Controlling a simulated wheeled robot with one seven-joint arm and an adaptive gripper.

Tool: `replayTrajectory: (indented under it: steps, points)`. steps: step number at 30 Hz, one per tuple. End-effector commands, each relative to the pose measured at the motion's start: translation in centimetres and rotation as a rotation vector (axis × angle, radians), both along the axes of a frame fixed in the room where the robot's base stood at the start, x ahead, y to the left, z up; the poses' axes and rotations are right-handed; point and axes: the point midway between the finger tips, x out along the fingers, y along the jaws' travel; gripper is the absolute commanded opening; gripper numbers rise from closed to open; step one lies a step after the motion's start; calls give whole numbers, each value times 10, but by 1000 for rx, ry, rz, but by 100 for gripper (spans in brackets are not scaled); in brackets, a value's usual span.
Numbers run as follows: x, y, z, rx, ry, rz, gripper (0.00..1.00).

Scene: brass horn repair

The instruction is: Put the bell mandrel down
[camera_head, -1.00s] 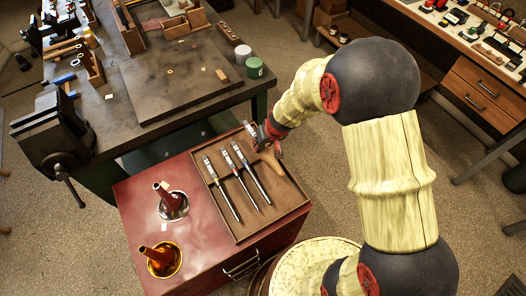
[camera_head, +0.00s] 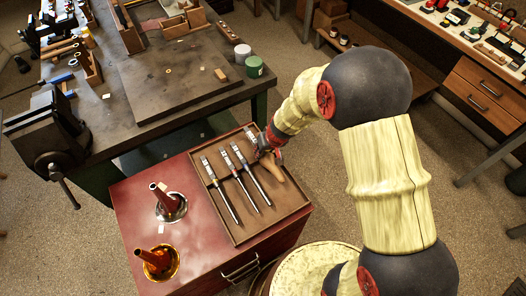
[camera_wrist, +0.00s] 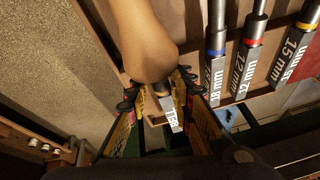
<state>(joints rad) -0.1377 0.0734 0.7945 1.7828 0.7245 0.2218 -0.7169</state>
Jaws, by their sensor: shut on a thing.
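The bell mandrel is a smooth tan, bulb-shaped piece (camera_wrist: 145,38) with a metal shank marked "BELL" (camera_wrist: 172,114). My gripper (camera_wrist: 158,88) is shut on it near the shank, with the bulb pointing away from me. In the head view my gripper (camera_head: 265,146) is over the right side of a brown tray (camera_head: 236,236), and the tan bulb (camera_head: 271,168) lies along the tray's right part. I cannot tell whether it touches the tray floor. Three slim steel mandrels (camera_head: 240,178) lie side by side in the tray, left of it; their labels read 18, 12 and 15 mm.
The tray sits on a red cabinet (camera_head: 190,250). A silver horn bell (camera_head: 172,208) and a gold horn bell (camera_head: 160,265) stand on its left. A dark workbench (camera_head: 110,120) with a vise (camera_head: 45,125) is behind. The floor is open to the right.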

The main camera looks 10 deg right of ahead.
Motion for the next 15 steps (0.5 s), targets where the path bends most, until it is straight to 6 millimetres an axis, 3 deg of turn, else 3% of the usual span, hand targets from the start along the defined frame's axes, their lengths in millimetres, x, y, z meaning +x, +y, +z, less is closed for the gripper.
replayTrajectory:
  steps: [8,9,15]
  points:
    - [1,0,-2,1,-3,0,0]
    - [0,0,-3,0,0,0,25]
    - [0,0,-3,0,0,0,36]
